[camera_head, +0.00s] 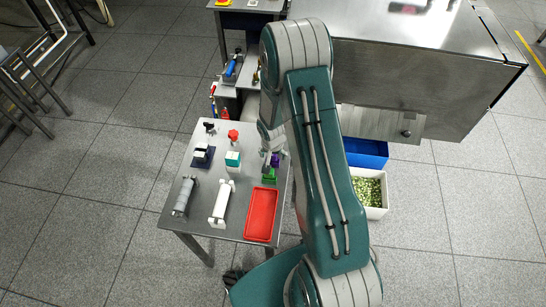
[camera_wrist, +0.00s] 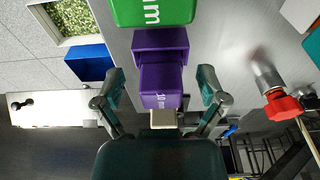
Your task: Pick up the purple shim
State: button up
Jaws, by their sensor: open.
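The purple shim (camera_wrist: 160,80) is in the middle of the wrist view, a stepped block with white lettering on its near face. In the head view only a small part of the purple shim (camera_head: 275,161) shows beside my arm. My gripper (camera_wrist: 157,90) is open, with one finger on each side of the shim's near part and a visible gap at both sides. In the head view my gripper (camera_head: 271,142) is just above the table, partly hidden by my arm.
A green block (camera_wrist: 155,10) stands right beside the purple shim. A red-topped part (camera_wrist: 285,106) is to the right. On the table (camera_head: 190,222) are a red tray (camera_head: 262,215), a white part (camera_head: 221,202) and a grey cylinder (camera_head: 184,196). Blue (camera_head: 366,152) and white (camera_head: 375,211) bins stand beyond.

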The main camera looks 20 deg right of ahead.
jog(key=shift+a, duration=0.15)
jog(key=c, duration=1.2)
jog(key=shift+r, duration=0.15)
jog(key=shift+c, duration=0.2)
